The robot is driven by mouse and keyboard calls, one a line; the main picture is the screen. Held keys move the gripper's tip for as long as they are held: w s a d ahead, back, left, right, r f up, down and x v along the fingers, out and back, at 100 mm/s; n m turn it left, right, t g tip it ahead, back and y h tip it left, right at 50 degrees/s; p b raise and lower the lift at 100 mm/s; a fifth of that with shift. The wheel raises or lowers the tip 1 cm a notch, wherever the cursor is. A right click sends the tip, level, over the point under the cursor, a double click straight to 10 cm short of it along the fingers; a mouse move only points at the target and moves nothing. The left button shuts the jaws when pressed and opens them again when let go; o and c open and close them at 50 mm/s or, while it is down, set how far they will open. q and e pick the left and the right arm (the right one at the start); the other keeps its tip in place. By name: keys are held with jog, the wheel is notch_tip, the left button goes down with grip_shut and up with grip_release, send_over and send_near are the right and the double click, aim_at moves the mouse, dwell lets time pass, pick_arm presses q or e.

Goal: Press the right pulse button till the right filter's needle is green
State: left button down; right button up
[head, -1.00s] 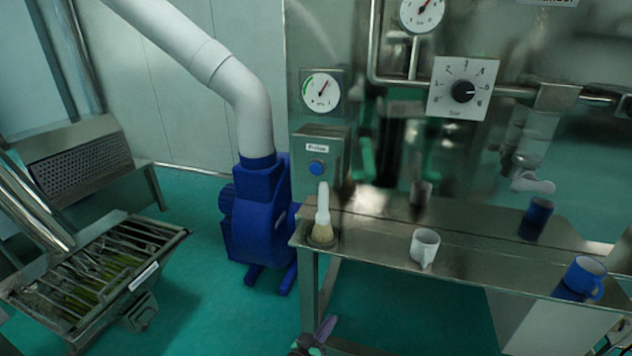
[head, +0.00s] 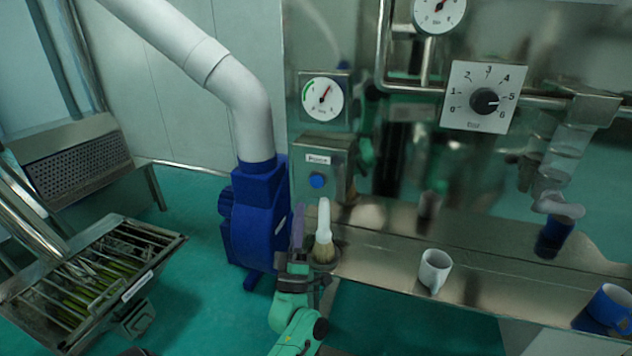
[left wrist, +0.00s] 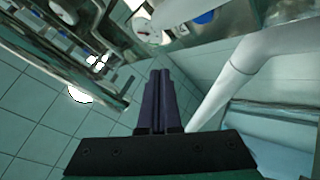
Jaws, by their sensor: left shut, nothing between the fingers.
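A grey box with a blue pulse button (head: 316,181) is fixed to the steel panel; the button also shows in the left wrist view (left wrist: 204,17). A round gauge (head: 322,98) is above it. Its needle points up and to the right, outside the green arc on the dial's left. I cannot tell from the frames whether this is the right filter's set. My left gripper (head: 298,212) is shut and empty, its purple fingers pointing up, below and left of the button, apart from it in the picture. The fingers (left wrist: 160,75) also show in the left wrist view. My right gripper is not in view.
A white-handled brush (head: 324,225) stands at the steel bench's left end, close beside my left gripper. A white mug (head: 434,270) and a blue mug (head: 611,305) are on the bench. A blue blower (head: 254,215) with a white pipe stands left of the panel. A numbered dial (head: 484,99) is at upper right.

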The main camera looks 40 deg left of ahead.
aim_at(317, 181)
pick_arm(q)
jog(key=w+a+b, duration=0.3)
jog(key=w+b, duration=0.1)
jog(key=w, duration=0.4)
jog(key=shift+w+f, duration=0.2)
jog(key=shift+w, duration=0.2)
jog(key=shift+s, duration=0.1)
jog(key=shift+b, duration=0.35)
dwell(1.2)
jog(key=shift+w+a, duration=0.15)
jog(key=shift+w, duration=0.35)
